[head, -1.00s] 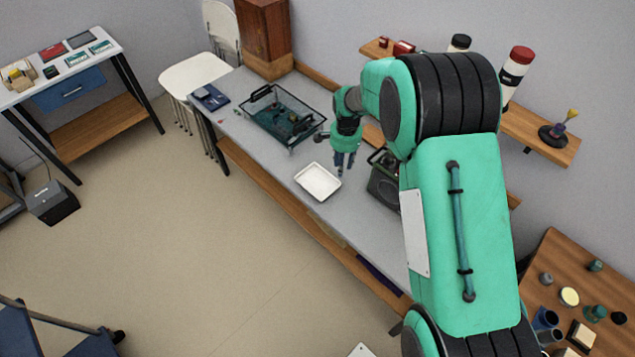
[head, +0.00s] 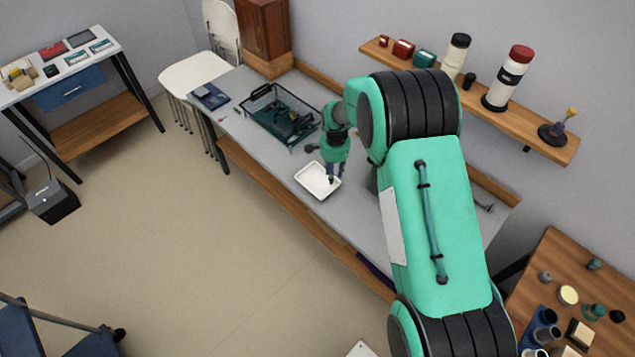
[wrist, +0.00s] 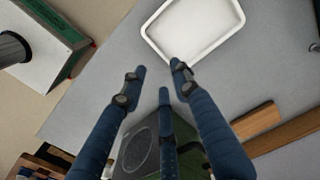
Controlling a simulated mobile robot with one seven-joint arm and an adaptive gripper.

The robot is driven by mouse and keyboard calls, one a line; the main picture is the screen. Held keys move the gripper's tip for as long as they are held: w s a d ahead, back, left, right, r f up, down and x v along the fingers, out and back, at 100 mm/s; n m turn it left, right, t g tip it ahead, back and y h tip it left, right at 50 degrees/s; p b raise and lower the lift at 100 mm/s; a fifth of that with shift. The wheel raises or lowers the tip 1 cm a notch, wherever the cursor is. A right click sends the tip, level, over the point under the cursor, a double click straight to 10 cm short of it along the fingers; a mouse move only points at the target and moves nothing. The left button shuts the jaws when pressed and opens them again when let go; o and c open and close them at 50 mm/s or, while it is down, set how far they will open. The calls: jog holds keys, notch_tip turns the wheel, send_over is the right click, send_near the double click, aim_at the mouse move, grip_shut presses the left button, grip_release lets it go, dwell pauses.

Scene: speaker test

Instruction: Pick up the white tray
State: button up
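The white tray (head: 313,183) is a shallow rectangular dish lying on the grey workbench, near its front edge. It also shows in the wrist view (wrist: 185,50) at the top, beyond the fingertips, and looks empty there. My gripper (head: 334,177) is over the tray's right side in the head view. In the wrist view my gripper (wrist: 160,78) has its blue fingers apart with nothing between them, and the fingertips are close to the tray's near rim. I cannot tell whether any finger touches the tray.
A dark wire basket (head: 280,115) with items inside stands left of my gripper on the workbench (head: 245,87). A speaker (wrist: 140,152) sits beneath my fingers in the wrist view. A wall shelf (head: 500,118) holds bottles and boxes behind my arm.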

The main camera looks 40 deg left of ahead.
send_over(332, 194)
jog(key=shift+s+f, duration=0.15)
jog(key=shift+f, duration=2.75)
jog(key=shift+f, duration=2.55)
grip_shut()
